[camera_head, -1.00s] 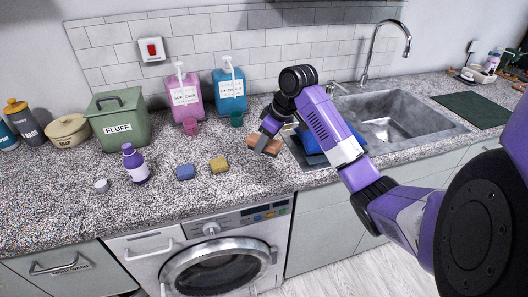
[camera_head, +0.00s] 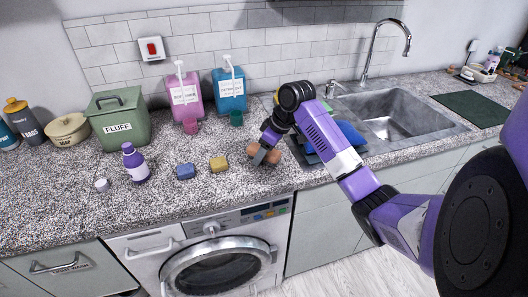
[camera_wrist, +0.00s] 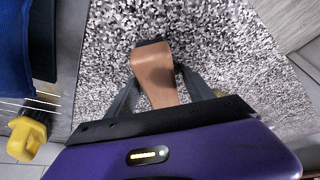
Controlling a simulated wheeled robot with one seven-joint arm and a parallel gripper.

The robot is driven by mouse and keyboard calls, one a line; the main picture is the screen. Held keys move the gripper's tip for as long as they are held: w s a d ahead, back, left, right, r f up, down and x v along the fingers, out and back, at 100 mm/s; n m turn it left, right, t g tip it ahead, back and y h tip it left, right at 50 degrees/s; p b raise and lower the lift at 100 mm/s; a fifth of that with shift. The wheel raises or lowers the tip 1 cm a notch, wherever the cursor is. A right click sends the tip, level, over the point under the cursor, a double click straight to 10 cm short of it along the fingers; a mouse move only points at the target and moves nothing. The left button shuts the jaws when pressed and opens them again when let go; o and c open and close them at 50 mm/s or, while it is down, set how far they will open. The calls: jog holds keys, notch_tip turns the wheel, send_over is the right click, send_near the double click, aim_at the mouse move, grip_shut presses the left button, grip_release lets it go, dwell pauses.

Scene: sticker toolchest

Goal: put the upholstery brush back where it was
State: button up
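The upholstery brush, a brown wooden block, is in my gripper (camera_head: 264,153) over the front part of the speckled counter, right of the yellow sponge. In the wrist view the brush (camera_wrist: 155,72) lies between my two fingers, which press on its sides, with a dark edge at its far end. The near end is partly hidden by my gripper body. I cannot tell whether the brush touches the counter or hangs just above it.
A yellow sponge (camera_head: 219,164) and a blue sponge (camera_head: 185,171) lie left of my gripper. A purple bottle (camera_head: 135,163), pink dispenser (camera_head: 185,97) and blue dispenser (camera_head: 231,90) stand further left and behind. A dark rack with a blue item (camera_head: 350,134) and the sink (camera_head: 392,118) are right.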

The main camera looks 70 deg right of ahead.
jog(key=shift+r, duration=0.1)
jog(key=v, duration=1.2)
jog(key=shift+r, duration=0.1)
